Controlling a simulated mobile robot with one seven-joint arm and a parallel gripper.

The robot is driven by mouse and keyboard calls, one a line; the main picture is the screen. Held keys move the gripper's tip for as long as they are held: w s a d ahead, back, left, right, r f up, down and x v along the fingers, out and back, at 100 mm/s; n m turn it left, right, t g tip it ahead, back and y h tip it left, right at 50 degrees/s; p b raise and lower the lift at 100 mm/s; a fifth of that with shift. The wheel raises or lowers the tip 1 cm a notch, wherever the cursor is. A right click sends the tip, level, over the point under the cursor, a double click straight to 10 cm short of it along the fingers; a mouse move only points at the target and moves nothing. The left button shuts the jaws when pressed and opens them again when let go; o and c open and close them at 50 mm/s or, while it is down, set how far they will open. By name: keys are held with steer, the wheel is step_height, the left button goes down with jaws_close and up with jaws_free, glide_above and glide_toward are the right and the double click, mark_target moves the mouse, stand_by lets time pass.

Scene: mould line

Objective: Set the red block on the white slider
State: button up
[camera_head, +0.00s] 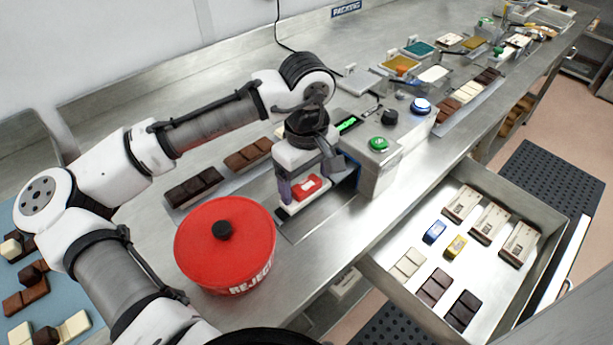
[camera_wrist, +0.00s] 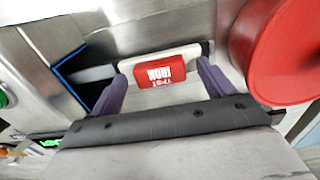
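The red block (camera_head: 307,187) has white lettering and lies flat on the white slider (camera_head: 292,208), beside the grey control box. In the wrist view the red block (camera_wrist: 168,78) shows with the pale slider (camera_wrist: 165,98) around it. My gripper (camera_head: 305,181) is low over the slider, its two purple fingers on either side of the block. In the wrist view the fingers stand wider than the block, with a clear gap at the left one.
The red reject tub (camera_head: 225,250) stands close by at the front left. The control box (camera_head: 378,160) with buttons is just right of my gripper. Chocolate bars (camera_head: 195,187) lie behind the tub. An open drawer (camera_head: 388,285) holds bars and blue and yellow blocks.

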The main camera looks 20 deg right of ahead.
steer(key=shift+r, duration=0.1)
step_height(320, 180, up, 14)
steer(key=b, duration=0.1)
stand_by(0.4)
steer(key=shift+s+f, duration=0.1)
steer(key=shift+f, duration=0.1)
